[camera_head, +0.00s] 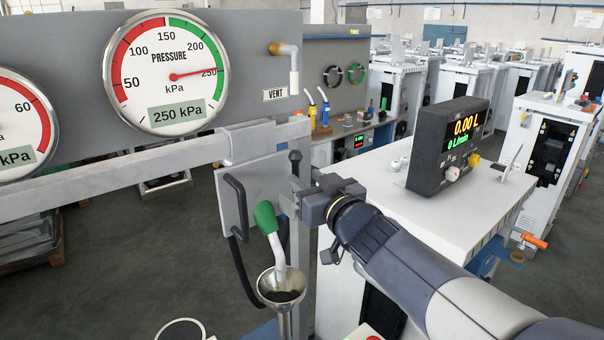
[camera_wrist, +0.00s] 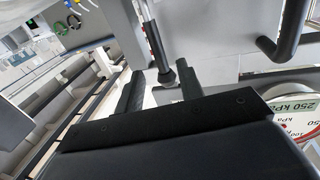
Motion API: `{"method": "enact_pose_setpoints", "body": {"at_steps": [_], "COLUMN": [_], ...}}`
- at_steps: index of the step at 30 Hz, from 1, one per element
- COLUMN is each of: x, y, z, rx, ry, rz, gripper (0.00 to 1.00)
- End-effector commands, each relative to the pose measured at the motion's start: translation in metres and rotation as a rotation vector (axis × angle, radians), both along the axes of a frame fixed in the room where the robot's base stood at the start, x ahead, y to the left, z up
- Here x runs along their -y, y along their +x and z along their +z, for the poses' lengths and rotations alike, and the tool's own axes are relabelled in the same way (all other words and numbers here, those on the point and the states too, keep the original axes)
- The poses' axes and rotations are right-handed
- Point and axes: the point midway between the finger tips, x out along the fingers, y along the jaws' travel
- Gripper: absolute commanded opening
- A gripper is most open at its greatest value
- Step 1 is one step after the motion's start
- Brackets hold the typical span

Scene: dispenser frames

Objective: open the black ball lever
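The black ball lever (camera_head: 295,157) stands upright in the head view, its round black knob on a short stem beside the grey bracket. My gripper (camera_head: 293,200) is just below and right of the knob, by the stem. In the wrist view my gripper (camera_wrist: 162,88) is open, with its two dark fingers apart. A dark rod with a shiny grey end (camera_wrist: 168,76) reaches into the gap, nearer the right finger; it appears to be the lever. I cannot tell whether a finger touches it.
A grey panel with a black U-shaped handle (camera_head: 234,205) is left of my gripper. A green-handled nozzle (camera_head: 268,225) hangs into a metal funnel (camera_head: 280,285) below. A white cabinet carries a display box (camera_head: 450,145) on the right. A pressure gauge (camera_head: 165,70) reads 250 kPa.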

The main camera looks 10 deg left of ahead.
Motion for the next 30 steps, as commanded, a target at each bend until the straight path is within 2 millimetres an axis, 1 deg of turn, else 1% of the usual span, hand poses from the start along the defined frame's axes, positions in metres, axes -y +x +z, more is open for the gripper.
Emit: {"method": "enact_pose_setpoints", "body": {"at_steps": [1,3,9,20,30], "x": [-0.006,-0.011,-0.019,-0.021,-0.021], "y": [0.006,0.013,0.026,0.028,0.028], "z": [-0.001,0.000,0.000,0.000,0.000], "rx": [-0.003,-0.002,-0.002,-0.001,-0.001], "ry": [0.000,-0.001,-0.001,-0.001,-0.001], "rz": [0.001,0.001,0.000,-0.001,-0.001], "gripper": [0.36,0.36,0.36,0.35,0.07]}}
